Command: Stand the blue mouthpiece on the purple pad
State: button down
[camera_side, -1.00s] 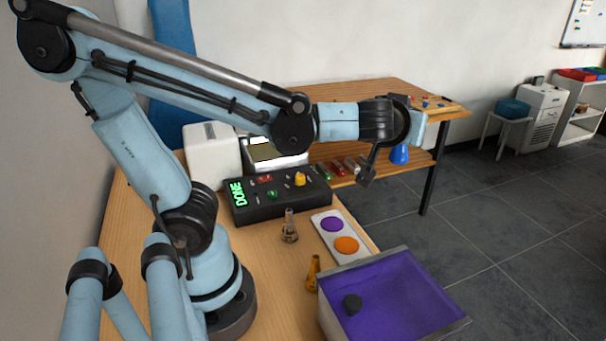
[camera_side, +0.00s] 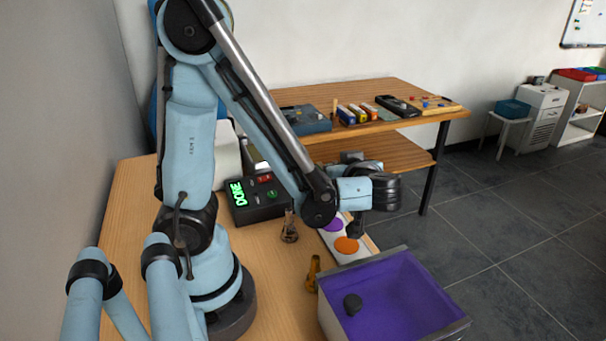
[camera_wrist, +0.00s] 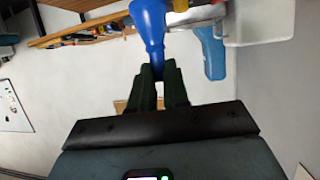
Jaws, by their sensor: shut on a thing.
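The blue mouthpiece (camera_wrist: 150,28) shows in the wrist view, its narrow end between the fingers of my gripper (camera_wrist: 160,72), which is shut on it. Its wide end lies toward the top edge of that view. In the side view my arm hides the mouthpiece and the fingers. The purple pad (camera_side: 335,225) is a round spot on a white plate on the bench, partly covered by my arm. I cannot tell the mouthpiece's exact height above it.
An orange pad (camera_side: 347,245) shares the plate. A purple-lined bin (camera_side: 412,290) holding a dark piece stands in front. A brown mouthpiece (camera_side: 289,228) and an amber one (camera_side: 313,272) stand nearby. A black box (camera_side: 258,199) reading DONE and a back table (camera_side: 400,90) lie beyond.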

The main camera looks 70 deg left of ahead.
jog(key=shift+f, duration=2.35)
jog(key=c, duration=1.1)
grip_release()
